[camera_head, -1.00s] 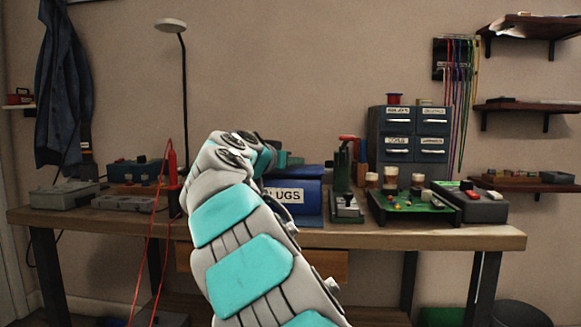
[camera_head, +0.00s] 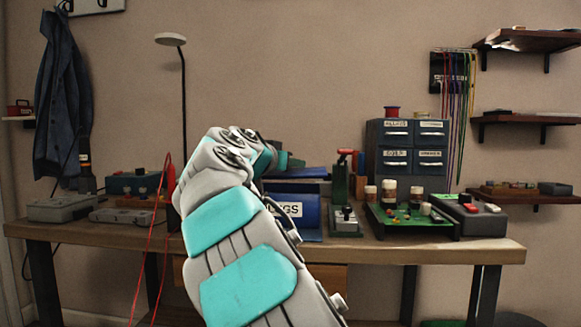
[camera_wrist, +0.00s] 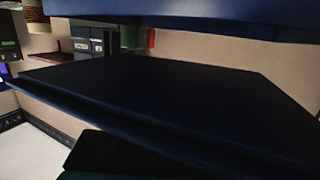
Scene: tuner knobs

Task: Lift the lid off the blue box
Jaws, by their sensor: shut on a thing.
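The blue box (camera_head: 311,210) stands on the workbench, with a white label on its front that my arm partly covers. Its blue lid (camera_head: 302,172) shows above the box, with a narrow dark band between lid and box front. My gripper (camera_head: 284,160) is at the lid's left side, and my arm hides most of it in the head view. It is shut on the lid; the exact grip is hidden. In the wrist view a dark blue panel (camera_wrist: 160,95), seemingly the lid, fills the middle, with a dark finger part (camera_wrist: 115,155) below it.
A green press-like tool (camera_head: 341,190) stands close right of the box. Further right are a circuit board (camera_head: 410,222), a grey device (camera_head: 470,215) and a drawer cabinet (camera_head: 408,145). Red cables (camera_head: 150,240) hang at the left, near a lamp (camera_head: 182,90). Space above the box is clear.

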